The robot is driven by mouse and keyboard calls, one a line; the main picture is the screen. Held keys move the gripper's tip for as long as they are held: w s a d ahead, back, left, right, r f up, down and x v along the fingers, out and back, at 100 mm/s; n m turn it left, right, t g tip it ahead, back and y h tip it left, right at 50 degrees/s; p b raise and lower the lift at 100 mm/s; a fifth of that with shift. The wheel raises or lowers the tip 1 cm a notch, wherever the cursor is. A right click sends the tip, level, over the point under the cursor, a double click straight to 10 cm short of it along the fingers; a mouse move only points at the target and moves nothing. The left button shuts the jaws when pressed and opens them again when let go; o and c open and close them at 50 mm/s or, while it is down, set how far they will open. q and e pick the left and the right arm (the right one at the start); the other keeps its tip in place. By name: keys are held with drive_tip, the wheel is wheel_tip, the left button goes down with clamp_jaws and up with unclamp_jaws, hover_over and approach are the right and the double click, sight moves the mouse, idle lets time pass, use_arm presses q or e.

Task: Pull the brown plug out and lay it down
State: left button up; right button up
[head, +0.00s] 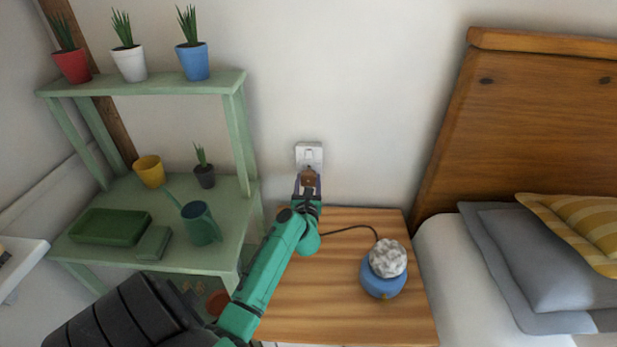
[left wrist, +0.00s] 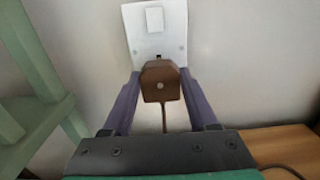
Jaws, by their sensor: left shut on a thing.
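The brown plug (head: 308,178) is at the white wall socket (head: 309,153) above the bedside table. In the left wrist view the plug (left wrist: 160,82) sits between the two purple fingers of my left gripper (left wrist: 160,92), which is shut on it. The socket plate (left wrist: 156,30) is right behind the plug, with a dark slot showing just above it. The plug's pins are hidden, so I cannot tell how far in they are. A cord hangs down from the plug. My left gripper (head: 307,185) reaches up to it in the head view. My right gripper is not in view.
The wooden bedside table (head: 335,290) holds a blue lamp-like object (head: 382,278) with a crumpled white top, joined to a dark cord. A green shelf (head: 235,225) with pots stands left. A bed (head: 450,270) stands right. The table's front middle is clear.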

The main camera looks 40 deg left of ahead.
sight(308, 180)
use_arm(q)
drive_tip(key=shift+p+v, duration=0.35)
drive_tip(key=shift+v, duration=1.2)
drive_tip(key=shift+a, duration=0.1)
